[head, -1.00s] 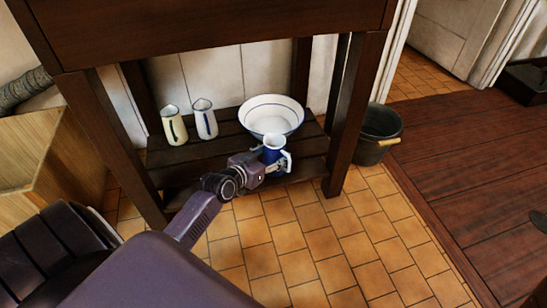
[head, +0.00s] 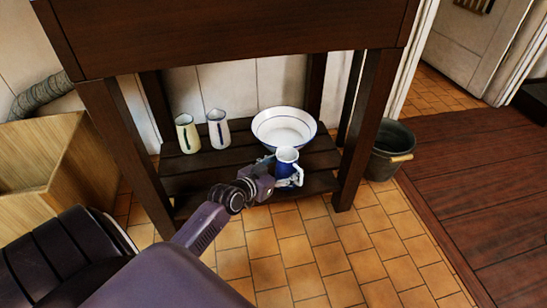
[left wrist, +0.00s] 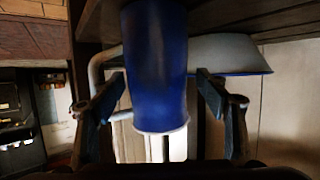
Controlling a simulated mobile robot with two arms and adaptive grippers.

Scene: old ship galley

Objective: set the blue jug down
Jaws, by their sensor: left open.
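The blue jug (head: 286,168), with a white rim and a pale handle, is upright at the front of the dark slatted shelf (head: 230,163), in front of the white bowl. My left gripper (head: 282,173) is open, with its fingers on either side of the jug. In the left wrist view, which looks upside down, the jug (left wrist: 158,70) is between the two fingers (left wrist: 160,100), with gaps showing beside it. Its base is cut off by the frame there, and the head view does not clearly show its contact with the shelf. My right gripper is out of view.
A white bowl with a blue rim (head: 284,129) stands just behind the jug. A cream jug (head: 187,134) and a white jug (head: 218,130) stand further left. Table legs (head: 365,130) flank the shelf. A dark bucket (head: 390,150) stands right, a wooden crate (head: 40,165) left.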

